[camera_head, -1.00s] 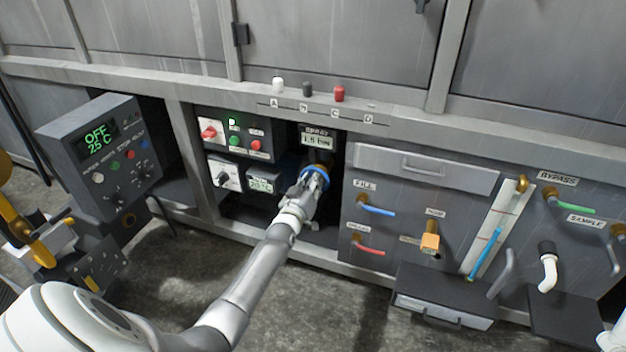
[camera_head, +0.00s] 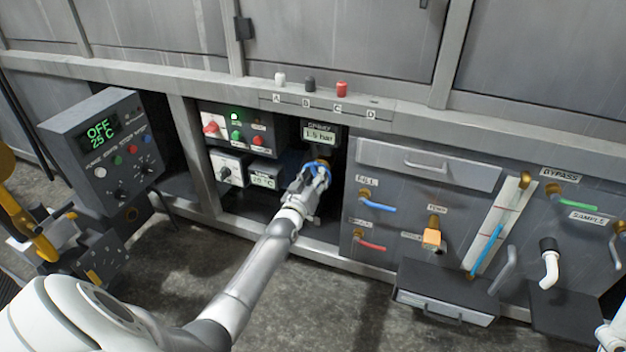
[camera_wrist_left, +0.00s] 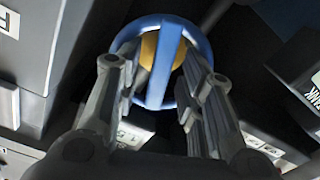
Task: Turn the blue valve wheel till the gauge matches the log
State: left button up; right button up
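The blue valve wheel (camera_head: 318,168) is in the open bay below the spray gauge (camera_head: 320,134), whose small display appears to read 1.5 bar. In the left wrist view the wheel (camera_wrist_left: 156,101) shows a blue rim, a blue spoke and a brass hub behind. My left gripper (camera_head: 314,178) is at the wheel. Its two fingers (camera_wrist_left: 160,62) are apart, one on each side of the spoke, overlapping the rim. Whether they press on the wheel cannot be told. No log that I can make out is in view. My right gripper is not in view.
Left of the wheel are a red-and-green button panel (camera_head: 238,132) and a temperature display (camera_head: 264,177). The bay's frame surrounds the wheel closely. To the right are a drawer (camera_head: 428,166) and several coloured valve handles. A control box (camera_head: 104,150) at left reads OFF, 25 C.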

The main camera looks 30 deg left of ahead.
pick_arm(q)
jog(key=v, duration=1.2)
jog(key=shift+f, duration=0.1)
